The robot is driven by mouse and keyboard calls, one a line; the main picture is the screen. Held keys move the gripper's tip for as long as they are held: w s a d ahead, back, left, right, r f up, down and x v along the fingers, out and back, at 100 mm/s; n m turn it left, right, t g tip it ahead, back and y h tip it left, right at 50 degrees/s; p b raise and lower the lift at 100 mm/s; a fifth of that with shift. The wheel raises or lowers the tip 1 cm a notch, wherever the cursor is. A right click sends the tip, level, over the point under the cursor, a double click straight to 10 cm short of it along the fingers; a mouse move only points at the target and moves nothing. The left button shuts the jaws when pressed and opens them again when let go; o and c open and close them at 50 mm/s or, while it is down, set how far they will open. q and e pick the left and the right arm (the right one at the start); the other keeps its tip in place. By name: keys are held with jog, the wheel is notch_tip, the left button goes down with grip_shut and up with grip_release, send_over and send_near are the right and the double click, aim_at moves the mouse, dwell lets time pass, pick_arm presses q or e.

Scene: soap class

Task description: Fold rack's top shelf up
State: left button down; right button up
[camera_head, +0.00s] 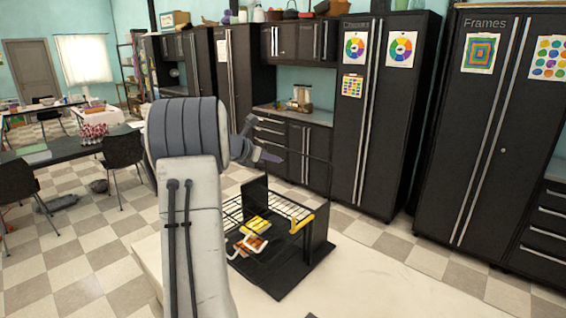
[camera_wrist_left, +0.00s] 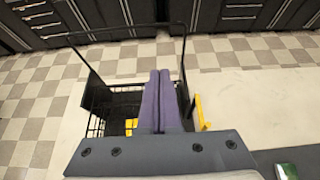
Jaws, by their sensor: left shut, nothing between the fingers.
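The black rack (camera_head: 318,240) stands on a pale tabletop, with dark side panels and a wire shelf (camera_head: 292,209) that has a yellow piece at its front right corner. In the left wrist view, a thin black frame (camera_wrist_left: 128,33) rises beyond the fingers, and the yellow piece (camera_wrist_left: 202,112) is right of them. Part of that frame seems to show as a thin line above the rack in the head view. My left gripper (camera_head: 270,157) is shut and empty above the rack; its purple fingers (camera_wrist_left: 159,100) are together. Whether they touch the frame is unclear. My right gripper is out of view.
Yellow and orange items with pale frames (camera_head: 250,243) sit low in the rack, partly behind my left arm. Tall dark cabinets (camera_head: 385,120) stand beyond a checkered floor.

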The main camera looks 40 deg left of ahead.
pick_arm(q)
jog(key=shift+s, duration=0.45)
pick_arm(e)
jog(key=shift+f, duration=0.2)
